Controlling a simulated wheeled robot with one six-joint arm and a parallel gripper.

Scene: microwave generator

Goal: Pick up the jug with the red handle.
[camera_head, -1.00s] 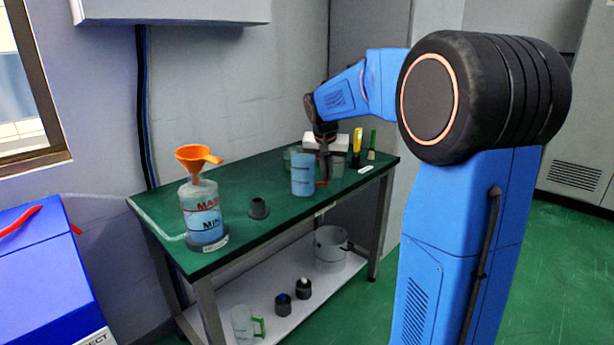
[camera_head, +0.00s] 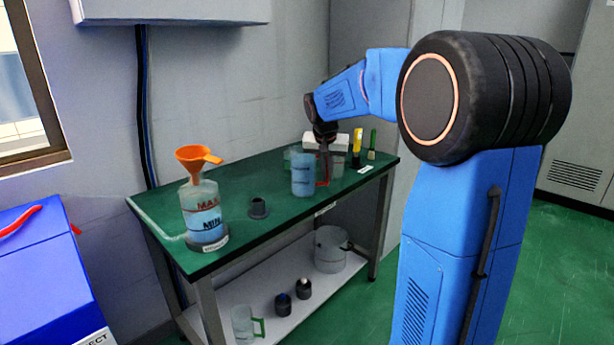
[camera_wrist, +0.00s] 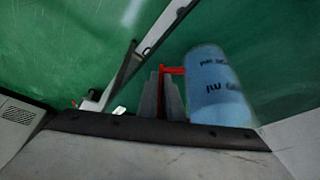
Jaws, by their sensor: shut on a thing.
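The jug with the red handle (camera_head: 303,176) holds blue liquid and stands upright at the right part of the green table. My gripper (camera_head: 324,178) is at the jug's right side, shut on its red handle. In the wrist view the jug (camera_wrist: 217,90) lies to the right of my gripper's fingers (camera_wrist: 163,92), and the red handle (camera_wrist: 173,71) reaches to the fingertips. Whether the jug's base touches the table is hard to tell.
A bottle (camera_head: 204,212) with an orange funnel (camera_head: 197,158) stands at the table's (camera_head: 150,205) left end. Behind the gripper are a white box (camera_head: 340,148) and yellow and green tools. A green-handled jug (camera_head: 243,325) is on the lower shelf.

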